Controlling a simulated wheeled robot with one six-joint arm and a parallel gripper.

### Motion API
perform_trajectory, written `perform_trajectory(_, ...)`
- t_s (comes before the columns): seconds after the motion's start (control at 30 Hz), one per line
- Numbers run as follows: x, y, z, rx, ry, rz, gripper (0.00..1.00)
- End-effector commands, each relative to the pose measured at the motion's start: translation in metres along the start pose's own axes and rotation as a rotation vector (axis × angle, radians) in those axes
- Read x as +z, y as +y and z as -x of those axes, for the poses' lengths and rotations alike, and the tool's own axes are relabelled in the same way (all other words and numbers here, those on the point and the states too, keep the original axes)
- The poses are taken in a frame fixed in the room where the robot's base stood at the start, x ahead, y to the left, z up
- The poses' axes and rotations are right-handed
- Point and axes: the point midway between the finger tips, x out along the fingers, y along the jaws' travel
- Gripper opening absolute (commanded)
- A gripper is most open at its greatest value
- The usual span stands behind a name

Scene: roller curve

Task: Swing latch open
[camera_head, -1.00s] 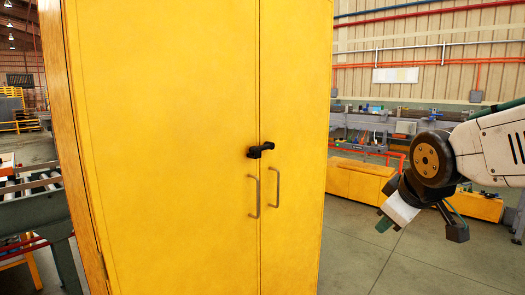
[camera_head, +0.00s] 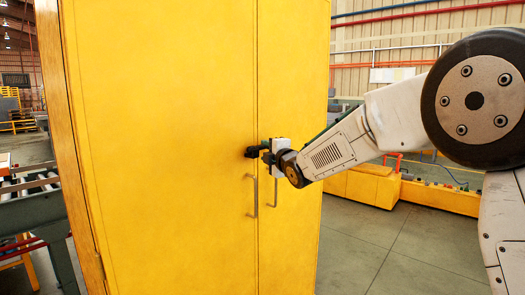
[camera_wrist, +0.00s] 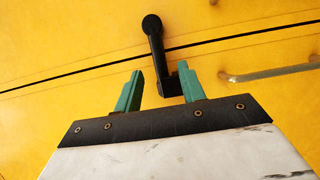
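The black latch (camera_head: 251,152) sits across the seam between the two doors of the yellow cabinet (camera_head: 160,150). In the wrist view the latch (camera_wrist: 156,45) has a round pivot end at the top and an arm crossing the dark door seam. My gripper (camera_wrist: 160,69) is open, its two green fingers apart. The lower end of the latch reaches between the fingers, close to the right one; I cannot tell whether they touch. In the head view my gripper (camera_head: 268,150) is at the latch and partly hides it.
Two vertical bar handles (camera_head: 252,198) are just below the latch; one handle (camera_wrist: 270,72) shows right of my gripper in the wrist view. A roller conveyor (camera_head: 30,190) stands at the left. Yellow low boxes (camera_head: 362,186) stand behind on the right. The floor at right is clear.

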Motion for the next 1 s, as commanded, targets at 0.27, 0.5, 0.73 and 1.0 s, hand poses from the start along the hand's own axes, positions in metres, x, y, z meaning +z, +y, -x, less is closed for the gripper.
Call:
perform_trajectory(0.27, -0.001, 0.0, -0.032, 0.0, 0.001, 0.0, 0.4)
perform_trajectory(0.5, -0.001, 0.0, -0.035, -0.001, 0.0, -0.001, 0.4)
perform_trajectory(0.73, -0.001, 0.0, -0.035, -0.001, 0.0, -0.001, 0.0)
perform_trajectory(1.0, 0.024, -0.003, -0.029, 0.011, -0.024, 0.032, 0.0)
